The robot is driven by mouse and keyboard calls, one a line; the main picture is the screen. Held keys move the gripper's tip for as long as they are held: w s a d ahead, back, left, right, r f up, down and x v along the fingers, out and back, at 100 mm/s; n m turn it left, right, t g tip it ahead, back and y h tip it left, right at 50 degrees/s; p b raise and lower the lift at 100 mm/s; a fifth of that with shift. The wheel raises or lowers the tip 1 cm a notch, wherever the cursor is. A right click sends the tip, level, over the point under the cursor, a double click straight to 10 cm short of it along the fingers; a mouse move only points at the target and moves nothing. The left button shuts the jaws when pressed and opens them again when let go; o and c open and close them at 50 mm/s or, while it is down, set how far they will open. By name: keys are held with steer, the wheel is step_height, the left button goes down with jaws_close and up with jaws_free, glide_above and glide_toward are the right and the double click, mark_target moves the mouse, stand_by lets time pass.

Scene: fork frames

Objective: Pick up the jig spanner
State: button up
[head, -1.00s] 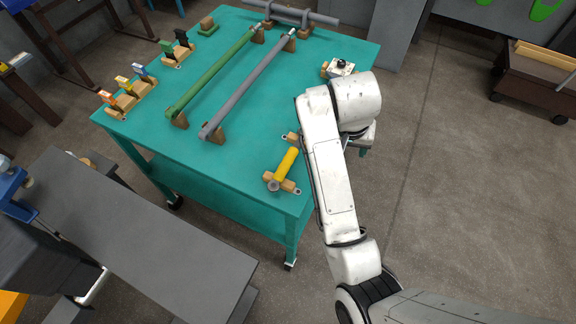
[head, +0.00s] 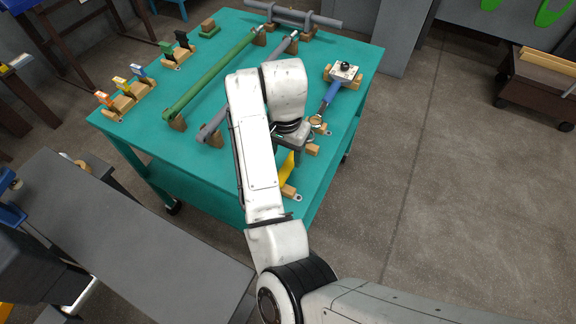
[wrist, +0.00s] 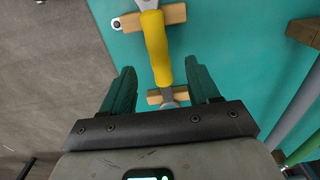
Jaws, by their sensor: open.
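A tool with a yellow handle and grey metal ends, apparently the jig spanner (wrist: 157,50), rests across two wooden blocks on the teal table. In the head view the yellow handle (head: 287,172) is partly hidden by my arm. My gripper (wrist: 161,68) is open in the wrist view, with its dark green fingers apart on either side of the yellow handle's near part. The handle lies between the fingers in the picture; the height gap cannot be told. No contact shows. My gripper's fingers are hidden behind my arm in the head view.
A blue-handled tool (head: 331,92) lies on blocks to the right of my arm. A green bar (head: 210,77) and a grey bar (head: 213,130) lie across the teal table (head: 130,128). Small clamps (head: 122,98) stand at its left. A grey bench (head: 120,235) is at front left.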

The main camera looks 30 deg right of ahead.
mark_target(286, 166)
steer(key=shift+s+f+p, duration=0.1)
steer(key=shift+f+p, duration=0.3)
steer(key=shift+f, duration=2.25)
steer(key=shift+c, duration=0.4)
jaws_close()
